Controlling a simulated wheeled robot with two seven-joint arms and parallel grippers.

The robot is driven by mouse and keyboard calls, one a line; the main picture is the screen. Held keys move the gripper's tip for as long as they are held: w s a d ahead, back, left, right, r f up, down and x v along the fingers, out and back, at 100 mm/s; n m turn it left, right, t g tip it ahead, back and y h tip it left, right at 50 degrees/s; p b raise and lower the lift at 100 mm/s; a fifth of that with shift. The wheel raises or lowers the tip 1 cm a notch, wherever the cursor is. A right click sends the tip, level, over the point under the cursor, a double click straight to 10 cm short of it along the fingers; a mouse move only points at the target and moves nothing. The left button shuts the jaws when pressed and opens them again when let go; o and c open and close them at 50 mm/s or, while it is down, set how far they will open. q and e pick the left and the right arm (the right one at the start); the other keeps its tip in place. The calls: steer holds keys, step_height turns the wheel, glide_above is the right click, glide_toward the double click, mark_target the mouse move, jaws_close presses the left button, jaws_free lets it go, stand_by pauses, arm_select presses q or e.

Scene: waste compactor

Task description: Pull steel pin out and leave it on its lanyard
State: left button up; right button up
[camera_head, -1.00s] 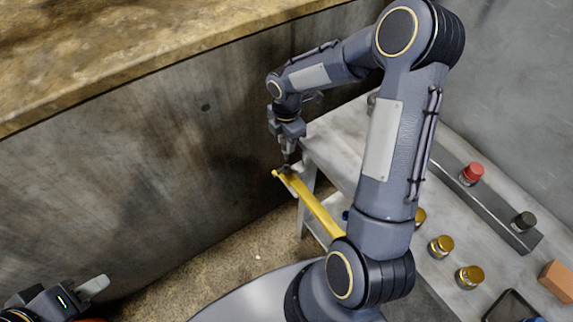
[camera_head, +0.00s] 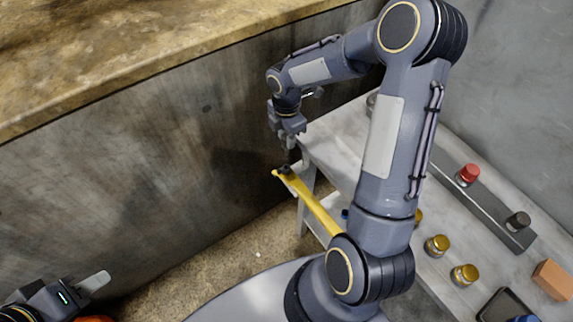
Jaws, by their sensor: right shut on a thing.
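My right gripper (camera_head: 288,147) points down just above the far end of a yellow bar (camera_head: 315,208). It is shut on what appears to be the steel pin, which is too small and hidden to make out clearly. A small dark fitting (camera_head: 286,170) sits on the end of the bar below the fingers. I cannot make out the lanyard. My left gripper (camera_head: 93,283) is at the lower left, away from the bar, partly cut off by the frame edge; I cannot tell its opening.
A grey table (camera_head: 330,150) stands to the right, with a panel carrying a red button (camera_head: 467,174) and a black knob (camera_head: 518,221). Several brass-capped pieces (camera_head: 437,245), an orange block (camera_head: 552,279) and a dark tray (camera_head: 507,307) lie nearer. A wall with a stone ledge (camera_head: 150,50) rises at left.

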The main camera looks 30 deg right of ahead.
steer(key=shift+r+p, duration=1.95)
steer(key=shift+r, duration=0.7)
steer(key=shift+d, duration=0.1)
steer(key=s+d+p, duration=0.3)
steer(key=s+d, duration=0.2)
steer(key=d, duration=0.6)
steer(key=shift+s+d, duration=0.15)
steer(key=shift+d, duration=0.25)
stand_by(0.8)
steer(key=shift+f, duration=0.25)
steer(key=shift+f+b, duration=0.25)
steer(key=shift+b, duration=0.15)
steer(key=o, duration=1.1)
steer(key=shift+c, duration=0.2)
